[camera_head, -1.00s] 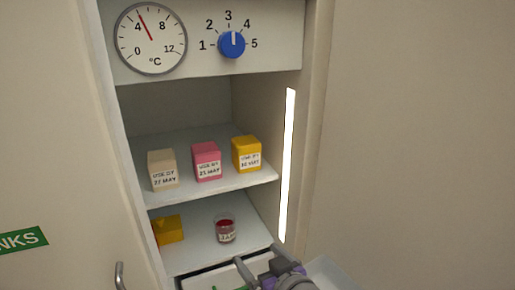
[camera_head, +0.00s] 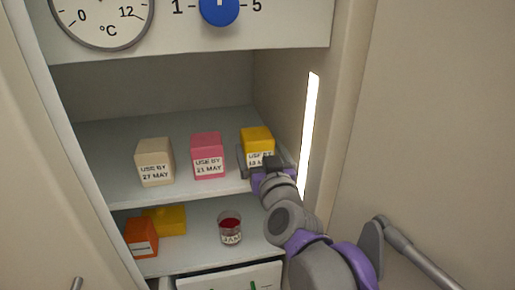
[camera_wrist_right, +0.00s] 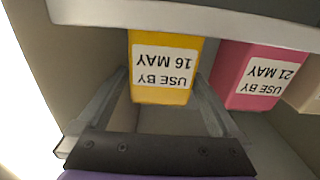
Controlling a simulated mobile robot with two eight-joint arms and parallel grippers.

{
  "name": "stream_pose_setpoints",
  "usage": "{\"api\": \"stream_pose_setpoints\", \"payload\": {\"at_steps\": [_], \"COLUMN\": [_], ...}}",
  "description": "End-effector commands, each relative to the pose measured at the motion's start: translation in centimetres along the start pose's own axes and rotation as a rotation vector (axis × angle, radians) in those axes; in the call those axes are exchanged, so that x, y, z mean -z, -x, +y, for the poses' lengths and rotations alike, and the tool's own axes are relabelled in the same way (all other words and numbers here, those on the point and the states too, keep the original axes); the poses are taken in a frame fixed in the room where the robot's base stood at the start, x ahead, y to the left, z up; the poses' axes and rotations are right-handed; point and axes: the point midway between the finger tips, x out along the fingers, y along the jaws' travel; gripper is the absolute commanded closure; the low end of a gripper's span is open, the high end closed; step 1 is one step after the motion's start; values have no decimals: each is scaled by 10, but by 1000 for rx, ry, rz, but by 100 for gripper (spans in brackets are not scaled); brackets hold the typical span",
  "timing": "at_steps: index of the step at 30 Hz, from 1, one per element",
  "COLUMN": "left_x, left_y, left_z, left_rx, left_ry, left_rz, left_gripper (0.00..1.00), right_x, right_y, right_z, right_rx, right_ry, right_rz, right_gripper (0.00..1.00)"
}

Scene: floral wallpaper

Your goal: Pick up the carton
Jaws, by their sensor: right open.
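Three cartons stand upright in a row on the fridge's upper shelf: a cream one (camera_head: 155,160), a pink one (camera_head: 207,148) and a yellow one (camera_head: 257,136) on the right. My right gripper (camera_head: 262,160) is open in front of the yellow carton and hides its lower part. In the right wrist view, which is upside down, the yellow carton (camera_wrist_right: 163,50) has the label "USE BY 16 MAY". The open fingers (camera_wrist_right: 163,80) lie to either side of it, with gaps visible; I cannot tell how deep they reach. The pink carton (camera_wrist_right: 260,72) is beside one finger. My left gripper is out of view.
The lower shelf holds an orange box (camera_head: 141,238), a yellow box (camera_head: 166,220) and a red jam jar (camera_head: 230,229). A white drawer (camera_head: 225,279) is below. The fridge's right wall, with a light strip (camera_head: 309,135), is close to my right gripper.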

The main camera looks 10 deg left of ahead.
Motion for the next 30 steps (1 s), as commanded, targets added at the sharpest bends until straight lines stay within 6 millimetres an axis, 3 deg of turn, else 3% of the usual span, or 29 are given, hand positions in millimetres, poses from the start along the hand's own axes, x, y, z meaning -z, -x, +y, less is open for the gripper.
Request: {"api": "stream_pose_setpoints", "payload": {"at_steps": [5,15,24,30], "left_x": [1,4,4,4], "left_y": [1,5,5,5], "left_z": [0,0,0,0], "left_rx": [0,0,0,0], "left_ry": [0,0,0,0], "left_rz": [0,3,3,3], "left_gripper": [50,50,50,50], "right_x": [-1,-5,-6,-6], "right_y": [-12,-56,-61,-60], "right_z": [0,-3,-3,-3], "right_rx": [0,0,1,1], "right_ry": [1,0,1,0], "right_rz": [0,0,-1,-1], "right_gripper": [0,0,0,34]}}
